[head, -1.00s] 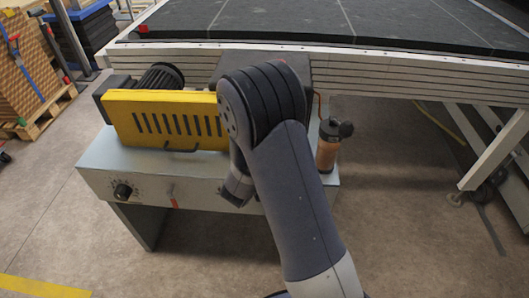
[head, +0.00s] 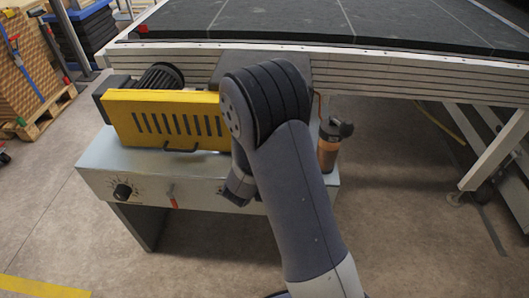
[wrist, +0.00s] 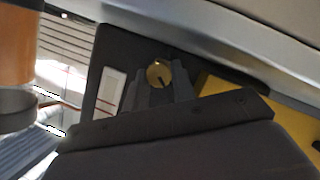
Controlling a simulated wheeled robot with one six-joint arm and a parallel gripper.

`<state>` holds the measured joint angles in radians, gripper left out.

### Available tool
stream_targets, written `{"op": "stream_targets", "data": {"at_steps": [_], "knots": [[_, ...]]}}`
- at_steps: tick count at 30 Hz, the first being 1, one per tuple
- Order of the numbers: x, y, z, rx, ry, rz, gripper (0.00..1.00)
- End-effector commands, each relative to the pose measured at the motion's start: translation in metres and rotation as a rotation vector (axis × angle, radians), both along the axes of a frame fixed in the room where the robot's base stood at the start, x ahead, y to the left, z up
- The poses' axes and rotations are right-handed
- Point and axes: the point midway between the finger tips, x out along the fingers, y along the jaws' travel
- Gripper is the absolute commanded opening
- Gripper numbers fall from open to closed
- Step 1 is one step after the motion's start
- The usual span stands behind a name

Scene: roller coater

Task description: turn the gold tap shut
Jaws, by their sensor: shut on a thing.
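The gold tap (wrist: 158,74) shows in the wrist view as a small round gold knob with a dark slot or mark on its face. My gripper (wrist: 164,80) has its two dark grey fingers shut on it, one on each side. The knob's face shows between the fingertips. In the head view my own arm hides both the tap and my gripper.
A yellow slotted guard (head: 165,120) sits on the grey machine cabinet (head: 110,165), which has a black dial (head: 122,191) and a red lever (head: 173,197) in front. A copper-coloured cylinder (head: 328,155) stands close right of my arm. A dark-topped conveyor (head: 330,22) runs behind.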

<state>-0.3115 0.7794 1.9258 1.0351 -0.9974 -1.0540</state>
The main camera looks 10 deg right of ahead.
Motion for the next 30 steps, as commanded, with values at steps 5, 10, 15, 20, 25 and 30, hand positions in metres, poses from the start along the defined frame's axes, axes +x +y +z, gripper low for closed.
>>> {"op": "stream_targets", "data": {"at_steps": [5, 10, 15, 20, 25, 30], "knots": [[-0.0004, -0.0011, -0.0008, 0.103, -0.035, 0.0, 0.02], [-0.0008, -0.0025, -0.0016, 0.244, -0.081, -0.001, 0.02], [-0.001, -0.0036, -0.0028, 0.396, -0.131, 0.001, 0.02], [-0.0015, -0.0048, -0.0035, 0.529, -0.176, 0.0, 0.02], [-0.0016, -0.0055, -0.0034, 0.648, -0.214, 0.001, 0.02], [-0.0019, -0.0064, -0.0025, 0.736, -0.242, 0.0, 0.02]]}}
